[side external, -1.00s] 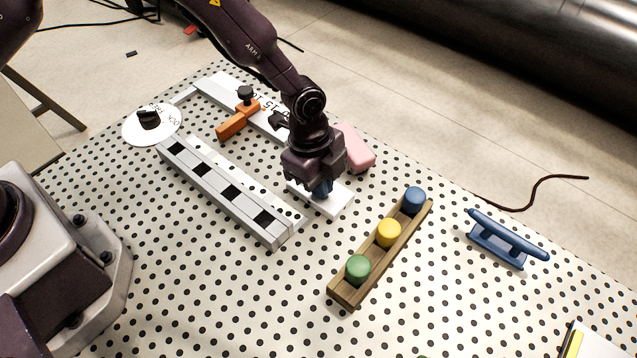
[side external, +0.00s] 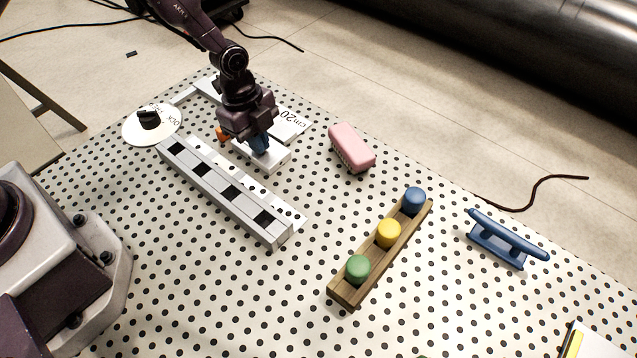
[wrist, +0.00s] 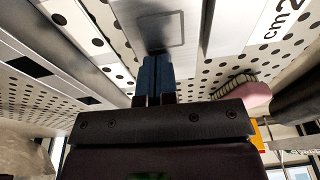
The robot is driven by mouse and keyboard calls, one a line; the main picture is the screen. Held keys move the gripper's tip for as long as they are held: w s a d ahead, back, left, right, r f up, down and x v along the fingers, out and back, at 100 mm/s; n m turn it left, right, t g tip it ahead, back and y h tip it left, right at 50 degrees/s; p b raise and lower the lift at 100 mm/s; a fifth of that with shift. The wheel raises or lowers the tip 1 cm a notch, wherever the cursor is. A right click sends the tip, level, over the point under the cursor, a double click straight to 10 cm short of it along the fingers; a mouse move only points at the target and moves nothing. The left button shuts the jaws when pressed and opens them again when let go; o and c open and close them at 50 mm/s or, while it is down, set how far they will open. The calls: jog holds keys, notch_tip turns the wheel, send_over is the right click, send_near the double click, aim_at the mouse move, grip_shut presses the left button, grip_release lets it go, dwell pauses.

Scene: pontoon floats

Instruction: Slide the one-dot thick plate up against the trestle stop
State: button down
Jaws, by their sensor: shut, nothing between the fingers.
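A white thick plate (side external: 276,161) lies on the dotted table between the ruler and the checkered rail. It also shows in the wrist view (wrist: 188,48), with a faint rectangle on its face; I cannot make out a dot. My gripper (side external: 261,148) is shut and empty, its blue fingertips down at the plate's top; the wrist view shows the fingers (wrist: 154,68) against it. I cannot tell how firmly they touch. The orange stop (side external: 221,134) is mostly hidden behind my gripper, just left of it. Whether the plate touches the stop is hidden.
The checkered grey rail (side external: 228,193) runs along the near side. A white ruler (side external: 291,122) lies behind. A pink block (side external: 351,147) stands right of the plate. A wooden rack (side external: 375,262) with coloured knobs and a blue cleat (side external: 507,240) are further right. A white disc (side external: 137,130) is left.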

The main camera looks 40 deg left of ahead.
aim_at(245, 146)
jog(key=a, duration=0.2)
jog(key=s+a+f, duration=0.1)
jog(key=shift+a, duration=0.15)
jog(key=shift+r, duration=0.1)
jog(key=shift+w+r, duration=0.1)
jog(key=shift+r, duration=0.85)
notch_tip(245, 146, up, 12)
jog(key=a, duration=0.2)
jog(key=s+r+n+t+y, duration=0.2)
jog(key=s+r+n+t, duration=0.3)
jog(key=s+r+n, duration=1.3)
jog(key=shift+s+a+r, duration=0.2)
jog(key=shift+s+r, duration=0.75)
